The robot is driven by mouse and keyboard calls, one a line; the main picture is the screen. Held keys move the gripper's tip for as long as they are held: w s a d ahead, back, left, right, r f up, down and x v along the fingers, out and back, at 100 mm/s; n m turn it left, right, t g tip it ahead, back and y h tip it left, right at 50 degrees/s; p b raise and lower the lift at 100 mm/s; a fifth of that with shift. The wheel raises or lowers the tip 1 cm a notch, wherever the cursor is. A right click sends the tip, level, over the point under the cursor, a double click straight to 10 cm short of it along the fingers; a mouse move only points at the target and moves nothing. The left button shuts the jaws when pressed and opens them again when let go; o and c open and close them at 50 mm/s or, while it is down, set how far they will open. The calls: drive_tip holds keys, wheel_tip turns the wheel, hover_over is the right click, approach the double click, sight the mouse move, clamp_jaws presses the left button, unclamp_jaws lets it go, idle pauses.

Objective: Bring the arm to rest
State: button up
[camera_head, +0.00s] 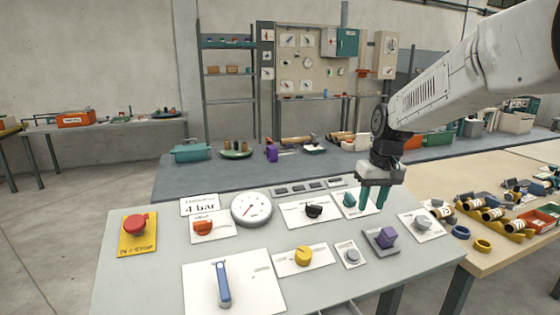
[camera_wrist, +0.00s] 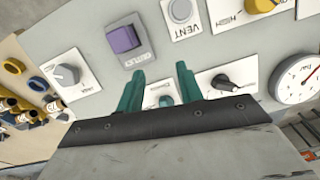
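My gripper (camera_head: 374,197) hangs from my white arm, over the right part of the grey control panel (camera_head: 150,285). Its two green fingers point down and stand apart with nothing between them. In the wrist view my gripper (camera_wrist: 160,85) is open above a small green knob (camera_wrist: 166,101) on a white plate. That green knob (camera_head: 349,200) is just left of the fingers in the head view. I cannot tell whether the fingertips touch the panel.
Around my gripper are a black knob (camera_head: 314,211), a purple block switch (camera_head: 387,237), a grey knob (camera_head: 423,221), a yellow knob (camera_head: 303,256) and a round gauge (camera_head: 251,209). A blue lever (camera_head: 223,284) and red stop button (camera_head: 135,224) are further left. A wooden table (camera_head: 510,250) holds parts at right.

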drive_tip(key=s+r+m, duration=0.1)
drive_tip(key=s, duration=1.7)
drive_tip(key=s+d+r+m, duration=0.1)
drive_tip(key=s, duration=1.7)
drive_tip(key=shift+d+r+h, duration=0.3)
drive_tip(key=shift+r+h, duration=0.1)
